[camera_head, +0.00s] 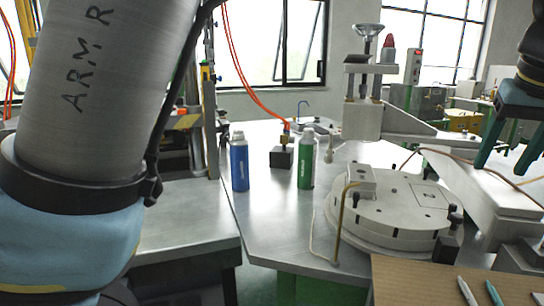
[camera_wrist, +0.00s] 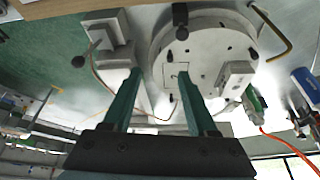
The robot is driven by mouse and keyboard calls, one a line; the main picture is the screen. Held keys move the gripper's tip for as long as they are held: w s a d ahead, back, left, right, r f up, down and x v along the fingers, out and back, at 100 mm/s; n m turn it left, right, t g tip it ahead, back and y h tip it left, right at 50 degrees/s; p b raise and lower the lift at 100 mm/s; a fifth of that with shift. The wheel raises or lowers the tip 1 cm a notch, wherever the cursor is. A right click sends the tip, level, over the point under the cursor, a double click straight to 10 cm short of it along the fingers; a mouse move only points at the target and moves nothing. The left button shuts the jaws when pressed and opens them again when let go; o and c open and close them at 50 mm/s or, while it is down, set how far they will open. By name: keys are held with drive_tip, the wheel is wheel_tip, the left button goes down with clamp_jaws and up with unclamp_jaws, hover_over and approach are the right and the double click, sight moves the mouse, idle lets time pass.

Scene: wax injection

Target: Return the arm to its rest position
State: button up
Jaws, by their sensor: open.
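My gripper (camera_head: 499,168) is at the right edge of the head view, above the right part of the bench. Its two green fingers are apart with nothing between them. In the wrist view the open gripper (camera_wrist: 158,74) reaches toward the round grey turntable (camera_wrist: 205,50), which shows behind the fingers; they hold nothing. A large grey link of my arm, marked "ARM R", fills the left of the head view.
A blue bottle (camera_head: 239,162) and a green bottle (camera_head: 306,160) stand upright on the metal bench (camera_head: 275,215). The turntable (camera_head: 385,215) is right of them. Pens (camera_head: 466,291) lie on a brown board (camera_head: 420,275) at the front right.

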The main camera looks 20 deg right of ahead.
drive_tip(key=w+a+f+n+y, duration=0.15)
drive_tip(key=w+a+f, duration=0.35)
drive_tip(key=w+a, duration=0.7)
drive_tip(key=w+a+f+n+y, duration=0.15)
drive_tip(key=w+a+f, duration=0.35)
drive_tip(key=w+a, duration=0.65)
drive_tip(key=w+a+f+n+g, duration=0.1)
drive_tip(key=w+a+f, duration=0.15)
drive_tip(key=a, duration=0.35)
drive_tip(key=w+a+f+n, duration=0.1)
drive_tip(key=w+a+f, duration=0.1)
drive_tip(key=w+a, duration=0.35)
drive_tip(key=s+a+f+n, duration=0.1)
drive_tip(key=s+a+f, duration=0.1)
drive_tip(key=a, duration=0.7)
drive_tip(key=s+a+f+n, duration=0.1)
drive_tip(key=s+a+f, duration=0.2)
drive_tip(key=a, duration=0.6)
drive_tip(key=shift+s+f+n+g, duration=0.3)
drive_tip(key=shift+s+n, duration=0.1)
drive_tip(key=shift+s, duration=0.15)
